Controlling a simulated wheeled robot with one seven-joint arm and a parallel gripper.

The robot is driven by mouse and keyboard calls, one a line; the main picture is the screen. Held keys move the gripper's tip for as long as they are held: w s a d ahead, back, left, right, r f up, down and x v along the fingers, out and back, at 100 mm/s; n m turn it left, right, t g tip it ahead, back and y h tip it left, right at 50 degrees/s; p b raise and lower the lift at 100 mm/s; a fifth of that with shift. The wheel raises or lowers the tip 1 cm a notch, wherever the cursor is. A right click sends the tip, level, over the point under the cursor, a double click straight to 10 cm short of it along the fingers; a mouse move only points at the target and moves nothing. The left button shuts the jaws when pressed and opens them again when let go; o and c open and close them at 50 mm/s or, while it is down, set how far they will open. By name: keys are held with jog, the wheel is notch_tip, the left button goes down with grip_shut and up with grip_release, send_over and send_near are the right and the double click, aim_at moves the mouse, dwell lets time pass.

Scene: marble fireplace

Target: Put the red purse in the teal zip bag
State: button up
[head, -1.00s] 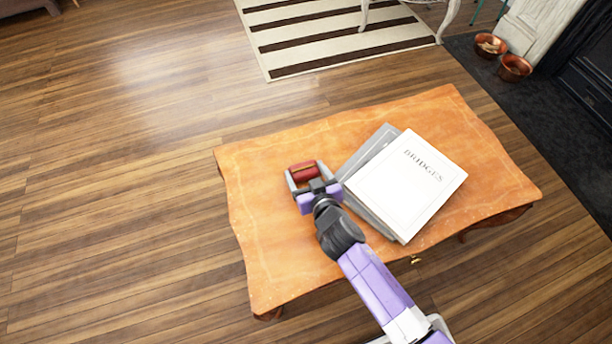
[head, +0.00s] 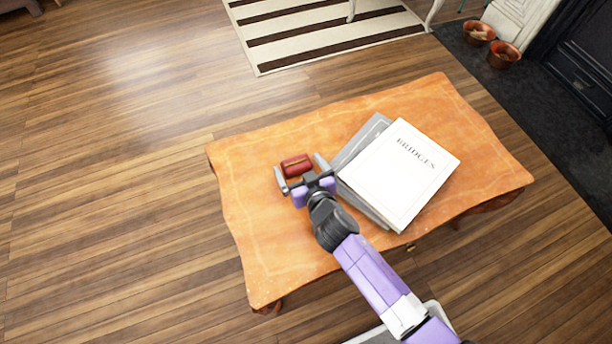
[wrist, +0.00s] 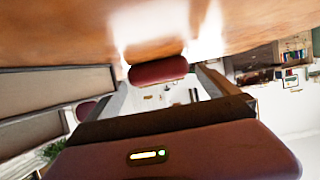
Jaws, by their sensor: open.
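The small red purse (head: 297,165) lies on the orange wooden table, left of the books. My gripper (head: 299,172) is open, with one finger on each side of the purse. In the head view the fingers stand a little apart from the purse's ends. The purse also shows in the wrist view (wrist: 158,70), close to the tabletop and between the fingertips. The fingers (wrist: 165,90) hold nothing there. I see no teal zip bag in either view.
A white book titled BRIDGES (head: 400,172) lies on grey books (head: 362,140), close right of my gripper. The table (head: 250,240) is bare at its left and front. Copper pots (head: 502,55) stand by the fireplace. A striped rug (head: 310,35) lies beyond the table.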

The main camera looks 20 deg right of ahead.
jog(key=v, duration=1.2)
jog(key=shift+p, duration=0.35)
